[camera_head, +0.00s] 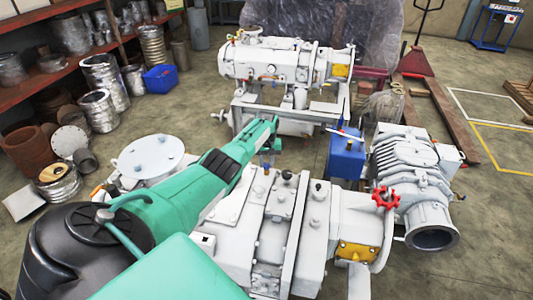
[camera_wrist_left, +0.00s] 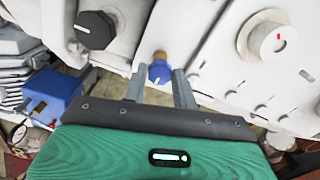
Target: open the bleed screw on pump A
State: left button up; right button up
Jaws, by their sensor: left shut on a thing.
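The bleed screw is a small blue knob with a white mark on a brass stem (camera_wrist_left: 159,73), at the top middle of the left wrist view. It sits on the white pump body in the foreground (camera_head: 285,225); no label tells me that this is pump A. My left gripper (camera_wrist_left: 160,88) has one finger on each side of the knob and is shut on it. In the head view the same gripper (camera_head: 268,152) reaches over the top of the near pump from the left, and my green arm hides part of the pump. My right gripper is not in view.
A black knob (camera_wrist_left: 95,30) and a white dial (camera_wrist_left: 267,38) flank the screw. A red handwheel (camera_head: 386,198) and a blue box (camera_head: 346,155) stand to the right. A second white pump (camera_head: 285,62) stands behind. Shelves with metal parts (camera_head: 55,60) line the left.

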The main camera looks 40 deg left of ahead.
aim_at(267, 164)
pick_arm(q)
jog(key=o, duration=1)
jog(key=shift+r, duration=0.15)
jog(key=shift+r, duration=0.25)
notch_tip(267, 164, up, 13)
jog(key=shift+r+b, duration=0.1)
jog(key=shift+b, duration=0.95)
